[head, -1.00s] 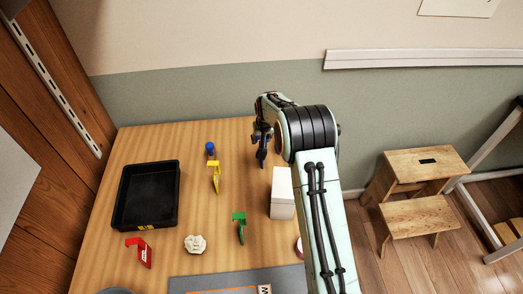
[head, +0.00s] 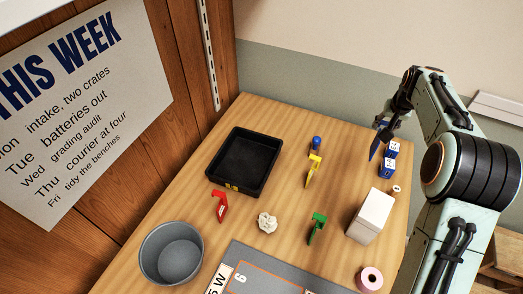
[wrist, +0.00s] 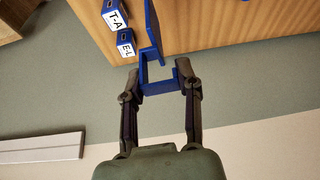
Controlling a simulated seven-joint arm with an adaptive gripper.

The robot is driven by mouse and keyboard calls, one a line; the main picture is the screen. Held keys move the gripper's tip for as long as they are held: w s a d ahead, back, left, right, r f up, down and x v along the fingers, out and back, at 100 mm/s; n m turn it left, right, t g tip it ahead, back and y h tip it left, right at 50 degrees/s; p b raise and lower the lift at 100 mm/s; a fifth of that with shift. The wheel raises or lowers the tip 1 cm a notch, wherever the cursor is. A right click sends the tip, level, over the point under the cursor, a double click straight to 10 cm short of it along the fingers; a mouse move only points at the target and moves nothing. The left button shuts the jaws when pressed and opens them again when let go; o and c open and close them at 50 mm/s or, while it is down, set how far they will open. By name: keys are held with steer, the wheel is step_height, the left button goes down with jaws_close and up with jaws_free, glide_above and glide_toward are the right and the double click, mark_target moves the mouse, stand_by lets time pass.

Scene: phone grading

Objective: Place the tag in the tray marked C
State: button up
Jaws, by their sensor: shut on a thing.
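My gripper (head: 384,118) is shut on a blue, hook-shaped tag (head: 375,148) above the far right of the table. In the wrist view, my gripper (wrist: 156,84) has its fingertips on either side of the tag's square bracket end (wrist: 158,87), and its long flat part points away. A black rectangular tray (head: 243,160) lies on the left of the table, apart from the gripper. It looks empty. A small yellow label (head: 232,188) is on its near wall; its letter is too small to read.
Two blue blocks with white labels (head: 388,167) stand beside the held tag. Yellow (head: 314,170), green (head: 317,228) and red (head: 220,206) pieces, a crumpled ball (head: 267,223), a white box (head: 371,215) and a grey bin (head: 171,253) stand around the table.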

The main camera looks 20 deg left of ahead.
step_height(320, 180, up, 8)
steer(key=shift+f, duration=0.25)
steer(key=s+a+n+g+y, duration=0.1)
steer(key=s+a+n+y, duration=0.45)
steer(key=s+a, duration=1.75)
steer(key=w+a+f+n+h, duration=0.1)
steer(key=w+a+f, duration=0.3)
steer(key=f, duration=0.5)
steer(key=w+a+f+n+h, duration=0.1)
steer(key=w+a+f, duration=0.3)
steer(key=f, duration=0.5)
steer(key=shift+w+f+n+h, duration=0.15)
steer(key=shift+w+n+h, duration=0.2)
steer(key=shift+w, duration=0.65)
